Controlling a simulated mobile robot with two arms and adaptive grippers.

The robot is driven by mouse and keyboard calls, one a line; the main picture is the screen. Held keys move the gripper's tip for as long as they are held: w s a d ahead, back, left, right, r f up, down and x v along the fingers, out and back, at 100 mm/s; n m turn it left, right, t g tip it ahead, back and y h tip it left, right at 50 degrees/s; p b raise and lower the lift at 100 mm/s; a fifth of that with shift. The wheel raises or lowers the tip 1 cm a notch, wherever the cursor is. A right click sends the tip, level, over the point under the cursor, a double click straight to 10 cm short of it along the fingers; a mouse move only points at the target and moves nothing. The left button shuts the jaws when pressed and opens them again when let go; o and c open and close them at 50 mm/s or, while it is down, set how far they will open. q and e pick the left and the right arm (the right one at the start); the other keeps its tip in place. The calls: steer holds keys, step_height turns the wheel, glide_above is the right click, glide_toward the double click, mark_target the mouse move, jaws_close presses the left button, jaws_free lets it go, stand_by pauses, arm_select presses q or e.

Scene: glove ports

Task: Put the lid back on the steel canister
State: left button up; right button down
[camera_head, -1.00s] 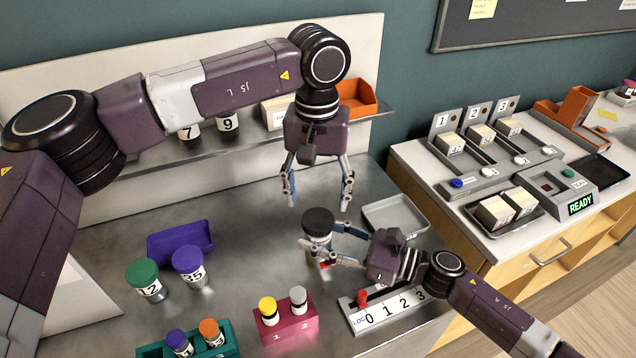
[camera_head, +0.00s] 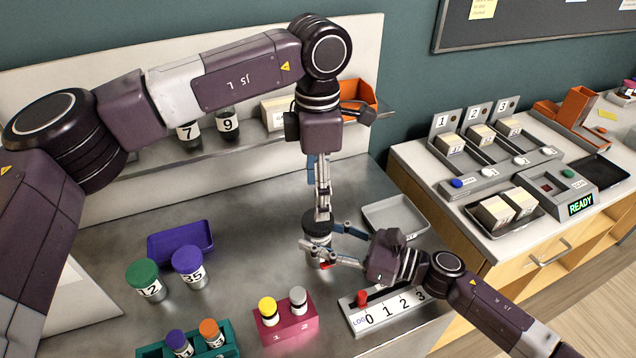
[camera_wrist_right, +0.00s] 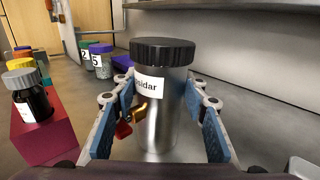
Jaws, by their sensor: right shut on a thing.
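The steel canister (camera_head: 318,246) stands upright on the metal bench with a white label; it also shows in the right wrist view (camera_wrist_right: 162,115). A black ribbed lid (camera_wrist_right: 162,50) sits level on its top; in the head view the lid (camera_head: 315,226) is partly covered. My right gripper (camera_head: 322,254) is shut on the canister's body from the right, one finger on each side. My left gripper (camera_head: 322,216) points straight down over the lid. Its fingers are seen edge-on, so their opening is hidden, and contact with the lid cannot be told.
A small gold and red piece (camera_wrist_right: 135,118) hangs beside the canister. A pink rack (camera_head: 285,326) with two vials, a number strip (camera_head: 390,312), a grey tray (camera_head: 397,216) and two large jars (camera_head: 189,266) stand around. A shelf (camera_head: 250,138) runs behind.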

arm_select(q)
steer(key=n, duration=0.5)
steer(key=shift+r+n, duration=0.2)
steer(key=shift+n, duration=0.1)
steer(key=n, duration=0.5)
steer(key=shift+r, duration=0.2)
steer(key=n, duration=0.5)
steer(key=shift+r+n, duration=0.15)
steer(key=shift+n, duration=0.15)
steer(key=n, duration=0.4)
steer(key=shift+r+n, duration=0.1)
steer(key=shift+n, duration=0.2)
steer(key=shift+f, duration=4)
